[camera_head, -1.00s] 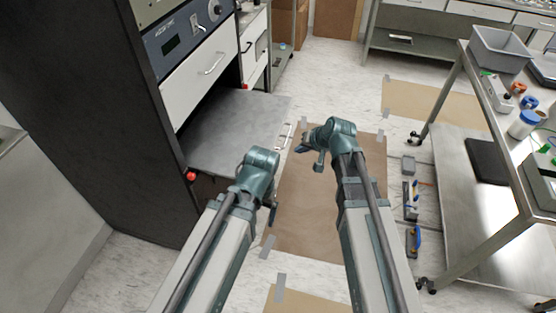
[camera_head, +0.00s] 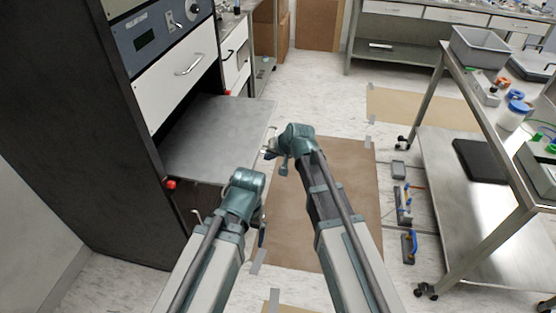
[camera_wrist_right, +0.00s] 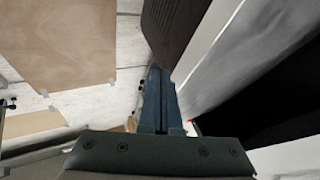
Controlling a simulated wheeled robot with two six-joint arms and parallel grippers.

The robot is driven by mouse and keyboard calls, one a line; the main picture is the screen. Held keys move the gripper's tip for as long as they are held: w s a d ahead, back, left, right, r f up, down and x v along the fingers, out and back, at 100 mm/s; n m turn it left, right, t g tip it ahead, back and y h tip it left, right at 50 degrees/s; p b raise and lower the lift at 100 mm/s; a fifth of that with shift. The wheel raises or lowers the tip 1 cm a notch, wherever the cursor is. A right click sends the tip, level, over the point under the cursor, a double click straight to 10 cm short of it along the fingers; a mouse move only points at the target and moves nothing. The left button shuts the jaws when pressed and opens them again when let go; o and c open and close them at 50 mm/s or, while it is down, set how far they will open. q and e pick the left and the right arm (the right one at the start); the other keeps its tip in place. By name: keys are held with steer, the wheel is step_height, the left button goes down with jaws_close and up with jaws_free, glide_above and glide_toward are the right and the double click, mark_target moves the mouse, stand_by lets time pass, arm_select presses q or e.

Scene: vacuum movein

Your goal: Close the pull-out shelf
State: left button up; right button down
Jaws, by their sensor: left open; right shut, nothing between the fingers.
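The pull-out shelf (camera_head: 215,130) is a grey metal plate sticking out of the dark cabinet below a white drawer. My right gripper (camera_head: 270,153) is shut and empty at the shelf's front edge, over the place of its handle, which is mostly hidden. I cannot tell whether it touches. In the right wrist view the shut fingers (camera_wrist_right: 161,100) point beside a pale panel edge, with a grey surface and a dark gap on the right. My left gripper (camera_head: 262,232) is open, lower and nearer, in front of the cabinet below the shelf, partly hidden by its own wrist.
A red knob (camera_head: 171,184) sits on the cabinet by the shelf's near corner. The white drawer (camera_head: 175,75) above is shut. A brown floor mat (camera_head: 335,200) lies right of the shelf.

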steer(key=shift+w+a+r, duration=0.1)
steer(key=shift+w+a, duration=0.15)
steer(key=shift+a, duration=0.7)
